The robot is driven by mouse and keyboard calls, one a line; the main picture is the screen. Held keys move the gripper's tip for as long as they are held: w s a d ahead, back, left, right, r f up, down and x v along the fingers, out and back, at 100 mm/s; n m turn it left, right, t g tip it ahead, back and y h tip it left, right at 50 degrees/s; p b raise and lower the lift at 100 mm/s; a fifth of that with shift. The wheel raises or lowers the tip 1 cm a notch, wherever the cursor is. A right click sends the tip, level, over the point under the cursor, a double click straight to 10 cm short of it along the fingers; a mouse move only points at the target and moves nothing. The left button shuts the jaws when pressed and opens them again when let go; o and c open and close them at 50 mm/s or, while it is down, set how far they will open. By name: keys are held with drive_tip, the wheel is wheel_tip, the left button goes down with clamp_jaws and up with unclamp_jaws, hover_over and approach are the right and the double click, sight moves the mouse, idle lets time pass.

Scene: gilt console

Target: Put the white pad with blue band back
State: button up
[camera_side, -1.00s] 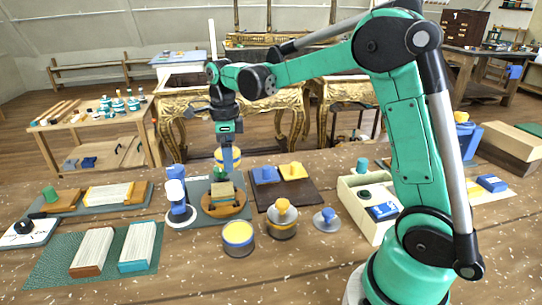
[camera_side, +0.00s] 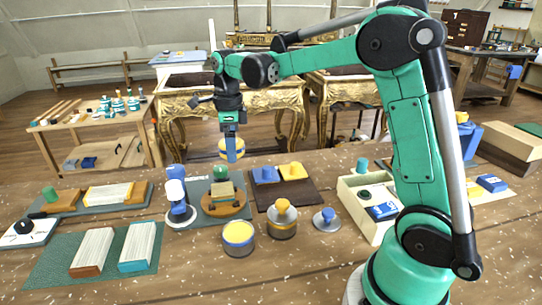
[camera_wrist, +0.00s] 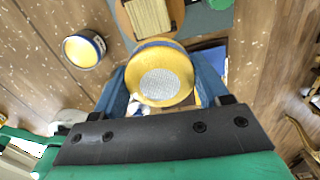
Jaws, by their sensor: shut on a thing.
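My gripper (camera_side: 231,157) is shut on a round yellow piece with a blue band (camera_side: 231,142), held in the air above the bench. In the wrist view the same piece (camera_wrist: 160,86) sits between my two blue fingers (camera_wrist: 162,95) and shows a pale, grey-white textured face with a yellow rim. A white pad with a blue-green edge (camera_side: 138,247) lies on the green mat (camera_side: 60,265) at the front left. I cannot tell which of these the task names. The fingers hide part of the held piece.
Below my gripper a round wooden board (camera_side: 238,208) bears a pale block. A blue-and-white upright piece (camera_side: 177,195) stands to its left. A yellow-topped tin (camera_side: 238,237), knobbed discs (camera_side: 282,210) and a dark tray (camera_side: 300,200) are close by. A white bin (camera_side: 352,210) stands right.

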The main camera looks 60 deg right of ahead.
drive_tip(key=s+d+r+m, duration=0.2)
drive_tip(key=d, duration=0.5)
drive_tip(key=s+d+r+m, duration=0.2)
drive_tip(key=s+d, duration=0.1)
drive_tip(key=d, duration=0.5)
wheel_tip(320, 180, up, 3)
drive_tip(key=m, duration=0.4)
hover_over(328, 171)
wheel_tip(328, 171, down, 16)
drive_tip(key=shift+d+r, duration=0.15)
drive_tip(key=shift+r, duration=0.1)
drive_tip(key=shift+f, duration=2.1)
drive_tip(key=o, duration=1.4)
drive_tip(key=shift+f, duration=0.1)
drive_tip(key=shift+c, duration=0.2)
